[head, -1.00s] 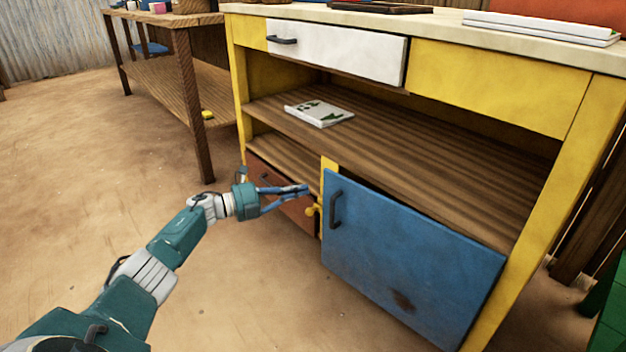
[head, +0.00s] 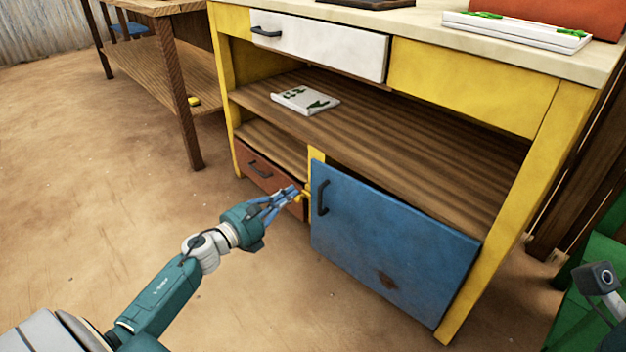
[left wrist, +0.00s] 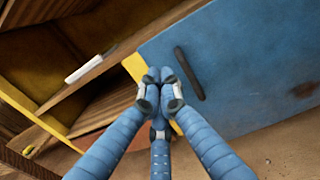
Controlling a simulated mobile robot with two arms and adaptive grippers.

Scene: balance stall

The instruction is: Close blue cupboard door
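The blue cupboard door (head: 390,240) is at the lower right of the yellow counter, with a dark handle (head: 322,197) near its left edge and a brown worn spot low down. It looks flush with the front or nearly so; I cannot tell if a small gap is left. The door (left wrist: 235,70) and its handle (left wrist: 189,73) also show in the left wrist view. My right gripper is out of view.
A red-brown drawer (head: 265,172) is left of the door. Above are an open shelf (head: 400,150) with a white patterned item (head: 305,100), and a white drawer (head: 330,47) standing slightly out. A wooden table (head: 180,95) is at left. The floor in front is clear; something green (head: 580,310) stands at right.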

